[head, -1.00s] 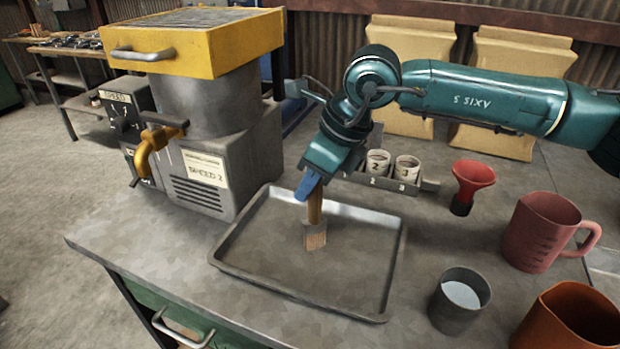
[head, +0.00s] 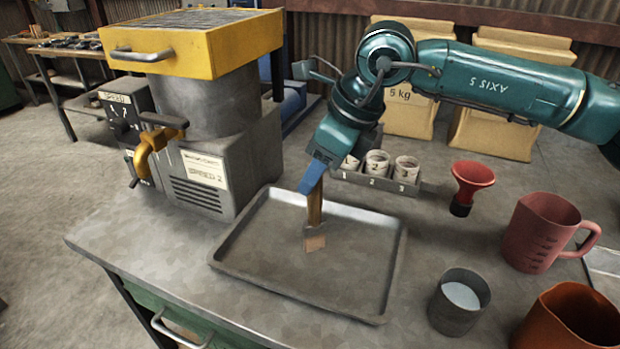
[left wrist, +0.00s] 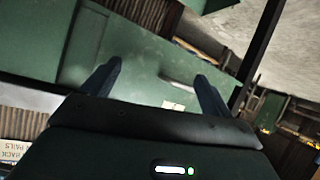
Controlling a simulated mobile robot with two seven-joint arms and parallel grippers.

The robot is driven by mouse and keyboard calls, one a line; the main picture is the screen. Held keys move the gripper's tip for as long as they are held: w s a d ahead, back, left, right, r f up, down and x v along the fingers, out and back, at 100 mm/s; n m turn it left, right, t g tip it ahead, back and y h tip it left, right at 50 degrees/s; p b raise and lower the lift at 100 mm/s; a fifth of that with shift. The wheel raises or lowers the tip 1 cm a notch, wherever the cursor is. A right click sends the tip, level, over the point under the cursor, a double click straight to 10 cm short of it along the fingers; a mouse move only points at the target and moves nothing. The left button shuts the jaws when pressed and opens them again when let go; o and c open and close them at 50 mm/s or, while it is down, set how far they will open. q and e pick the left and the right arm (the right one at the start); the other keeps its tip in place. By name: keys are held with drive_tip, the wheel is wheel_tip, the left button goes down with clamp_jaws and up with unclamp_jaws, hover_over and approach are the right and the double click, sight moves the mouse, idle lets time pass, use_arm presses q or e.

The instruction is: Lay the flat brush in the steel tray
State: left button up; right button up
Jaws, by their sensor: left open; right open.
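The flat brush (head: 314,208) has a brown wooden handle and pale bristles at its lower end. In the head view it stands steeply tilted over the steel tray (head: 243,269), bristles down near the tray floor. I cannot tell whether the bristles touch it. My right gripper (head: 312,178), with blue fingers, is open at the top of the handle; the fingers hide the handle's upper end. The tray is shallow and otherwise empty. My left gripper (left wrist: 158,78) shows in the left wrist view, open and empty, before green cabinet fronts.
A yellow-topped machine (head: 190,45) with a tap stands left of the tray. Numbered cups (head: 377,163) stand in a rack behind it. A red funnel (head: 470,185), grey cup (head: 459,302), pink jug (head: 540,232) and orange jug (head: 570,320) stand to the right.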

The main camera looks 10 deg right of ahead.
drive_tip(key=v, duration=0.9)
